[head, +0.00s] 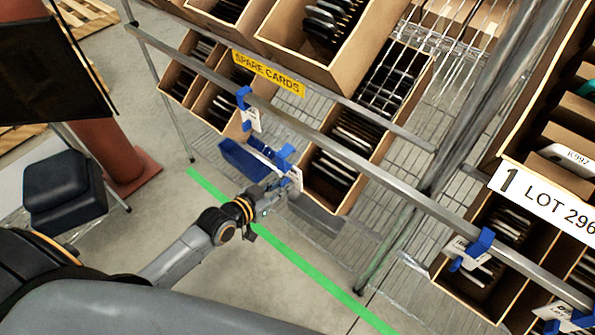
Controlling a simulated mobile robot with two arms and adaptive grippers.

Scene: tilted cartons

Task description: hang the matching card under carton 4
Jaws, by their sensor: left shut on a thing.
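My left gripper (280,188) reaches up from the lower left, in front of the rack's lower rail. It is shut on a white card with a blue clip (284,156); the card is small, partly covered by the fingers, and its print cannot be read. The clip is close to the rail; I cannot tell whether it touches it. Another blue-clipped card (250,118) hangs on the rail to the left, below the yellow SPARE CARDS sign (268,73). No carton marked 4 can be made out. My right gripper is not in view.
A blue tray (240,160) sits just left of the gripper. Open cartons (335,195) with dark items stand behind the rail. At right are a "1 LOT 296" label (545,202) and another clipped card (470,252). A black stool (62,185) stands at left.

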